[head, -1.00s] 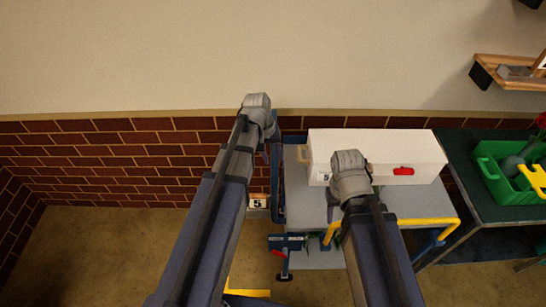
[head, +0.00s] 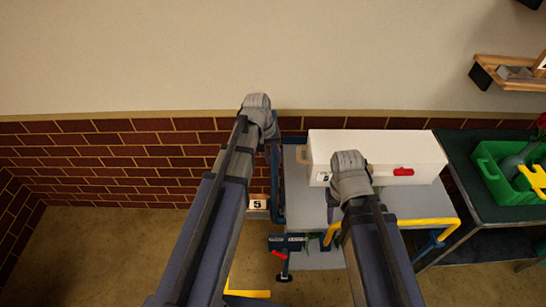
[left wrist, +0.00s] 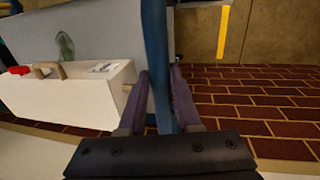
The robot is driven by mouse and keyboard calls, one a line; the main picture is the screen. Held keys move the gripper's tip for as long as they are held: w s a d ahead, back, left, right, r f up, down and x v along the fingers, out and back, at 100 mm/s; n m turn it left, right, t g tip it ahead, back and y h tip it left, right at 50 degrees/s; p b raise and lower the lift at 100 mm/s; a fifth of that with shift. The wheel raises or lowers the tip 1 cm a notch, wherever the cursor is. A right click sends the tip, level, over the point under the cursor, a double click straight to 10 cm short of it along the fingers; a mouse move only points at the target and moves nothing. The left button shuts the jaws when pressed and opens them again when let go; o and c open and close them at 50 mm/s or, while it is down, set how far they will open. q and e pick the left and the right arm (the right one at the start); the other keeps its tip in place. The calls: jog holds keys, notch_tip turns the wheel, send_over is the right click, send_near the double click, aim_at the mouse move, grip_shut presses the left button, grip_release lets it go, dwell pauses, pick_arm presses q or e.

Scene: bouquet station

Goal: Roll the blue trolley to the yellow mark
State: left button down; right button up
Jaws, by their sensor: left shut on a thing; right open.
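The blue trolley (head: 319,208) has a grey top and a blue frame and stands against the brick wall. My left gripper (left wrist: 160,78) is shut on an upright blue bar of the trolley, which runs between its fingers in the left wrist view. In the head view its fingertips are mostly hidden behind my left wrist. My right gripper (head: 345,208) is open above the trolley's top, in front of the white box; its fingers are partly hidden. The yellow mark (head: 247,293) is a corner line on the floor, left of the trolley, partly covered by my left arm.
A white box (head: 385,150) with a red latch lies on the trolley. A yellow rail (head: 420,222) runs along its front. A dark table (head: 470,225) with a green crate (head: 495,178) stands close on the right. Bare floor (head: 110,250) lies to the left.

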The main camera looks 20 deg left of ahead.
dwell(0.6)
pick_arm(q)
jog(key=s+a, duration=0.3)
jog(key=a, duration=0.8)
jog(key=s+a, duration=0.3)
jog(key=a, duration=0.8)
jog(key=s+a, duration=0.3)
jog(key=a, duration=0.8)
jog(key=shift+s+a, duration=0.3)
jog(key=shift+a, duration=0.05)
jog(key=c, duration=0.6)
grip_release()
jog(key=shift+a, duration=0.15)
